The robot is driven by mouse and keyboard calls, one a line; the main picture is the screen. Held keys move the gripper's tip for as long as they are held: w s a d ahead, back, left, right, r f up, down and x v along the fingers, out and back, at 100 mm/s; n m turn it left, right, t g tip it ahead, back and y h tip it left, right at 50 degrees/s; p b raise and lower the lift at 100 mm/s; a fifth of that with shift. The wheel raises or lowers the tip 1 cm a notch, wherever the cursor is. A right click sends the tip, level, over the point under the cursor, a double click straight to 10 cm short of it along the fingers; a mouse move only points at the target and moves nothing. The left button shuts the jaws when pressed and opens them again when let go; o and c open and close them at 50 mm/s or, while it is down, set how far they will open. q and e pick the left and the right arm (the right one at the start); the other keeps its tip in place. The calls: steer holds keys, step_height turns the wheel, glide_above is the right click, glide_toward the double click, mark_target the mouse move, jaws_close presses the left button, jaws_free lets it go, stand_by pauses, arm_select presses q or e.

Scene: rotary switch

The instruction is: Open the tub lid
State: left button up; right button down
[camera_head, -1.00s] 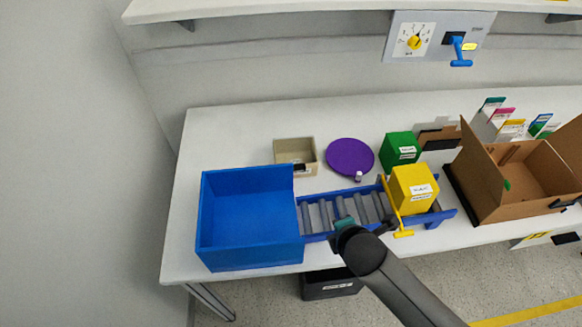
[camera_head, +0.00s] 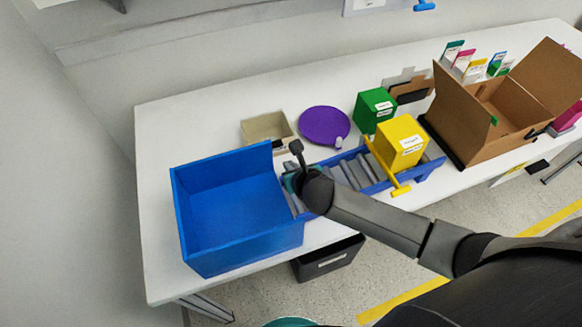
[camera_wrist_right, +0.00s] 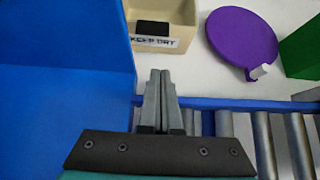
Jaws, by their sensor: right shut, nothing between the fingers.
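The blue tub (camera_head: 235,254) stands at the left end of the table, its top open and its inside empty. Its blue back wall (camera_head: 222,166) rises above the front; I cannot tell a separate lid. In the right wrist view the tub's blue surface (camera_wrist_right: 62,100) fills the left side. My right gripper (camera_head: 296,148) is just right of the tub, above the left end of the roller conveyor. In the right wrist view its fingertips (camera_wrist_right: 160,75) are together, with nothing between them, apart from the tub. My left gripper is not in view.
A beige tray (camera_head: 262,128) lies behind the gripper, with a purple disc (camera_head: 324,124) beside it. The roller conveyor (camera_head: 350,172) carries a yellow box (camera_head: 401,142); a green box (camera_head: 374,108) stands behind. An open cardboard box (camera_head: 455,112) is at right. The table's back left is clear.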

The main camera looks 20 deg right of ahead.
steer(key=b+x, duration=0.2)
steer(key=x, duration=0.4)
steer(key=shift+w+f, duration=0.25)
step_height(320, 180, up, 3)
steer(key=shift+f+p, duration=0.1)
steer(key=shift+p, duration=0.4)
steer(key=shift+r, duration=0.7)
steer(key=shift+s, duration=0.1)
steer(key=shift+r+p, duration=0.1)
steer(key=shift+p, duration=0.2)
